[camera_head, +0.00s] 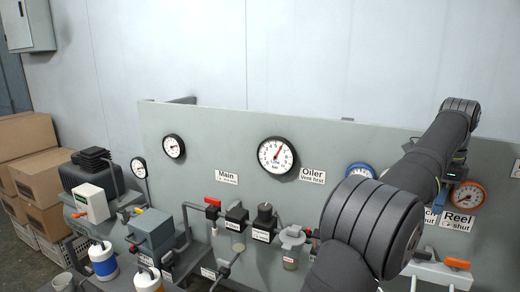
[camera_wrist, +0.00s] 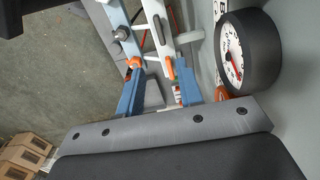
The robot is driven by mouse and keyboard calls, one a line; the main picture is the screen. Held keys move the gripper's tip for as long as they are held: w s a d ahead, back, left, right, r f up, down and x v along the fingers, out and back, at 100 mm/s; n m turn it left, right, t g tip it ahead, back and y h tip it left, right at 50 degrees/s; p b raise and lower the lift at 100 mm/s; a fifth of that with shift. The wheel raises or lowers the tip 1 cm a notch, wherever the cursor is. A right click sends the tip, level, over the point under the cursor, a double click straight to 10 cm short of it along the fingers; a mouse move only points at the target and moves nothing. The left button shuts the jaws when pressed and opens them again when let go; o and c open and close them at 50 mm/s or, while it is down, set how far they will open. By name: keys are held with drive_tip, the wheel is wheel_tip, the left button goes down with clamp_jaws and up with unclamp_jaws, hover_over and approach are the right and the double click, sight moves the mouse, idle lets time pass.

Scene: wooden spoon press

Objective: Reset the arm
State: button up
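My gripper (camera_wrist: 156,78) shows in the wrist view as two blue fingers standing apart, with a clear gap and nothing held between them. Orange pieces show near the fingertips; I cannot tell whether they belong to the fingers or to fittings behind. In the head view my dark arm reaches from the lower right up to the right end of the grey panel (camera_head: 215,135). My gripper cannot be made out clearly there, as the arm's end covers that area.
A dark-rimmed gauge (camera_wrist: 250,52) stands close right of the fingers. An orange-rimmed gauge (camera_head: 466,196), the Reel sign (camera_head: 458,220) and an orange-handled valve (camera_head: 457,264) are near the arm. Pipes and bottles line the panel's front. Cardboard boxes (camera_head: 40,178) stand left.

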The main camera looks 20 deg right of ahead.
sight(420, 251)
wheel_tip(420, 251, down, 16)
drive_tip(key=shift+a+r, duration=0.1)
drive_tip(key=shift+r+n, duration=0.1)
drive_tip(key=shift+n, duration=0.4)
drive_tip(key=n, duration=0.8)
drive_tip(key=shift+n, duration=0.4)
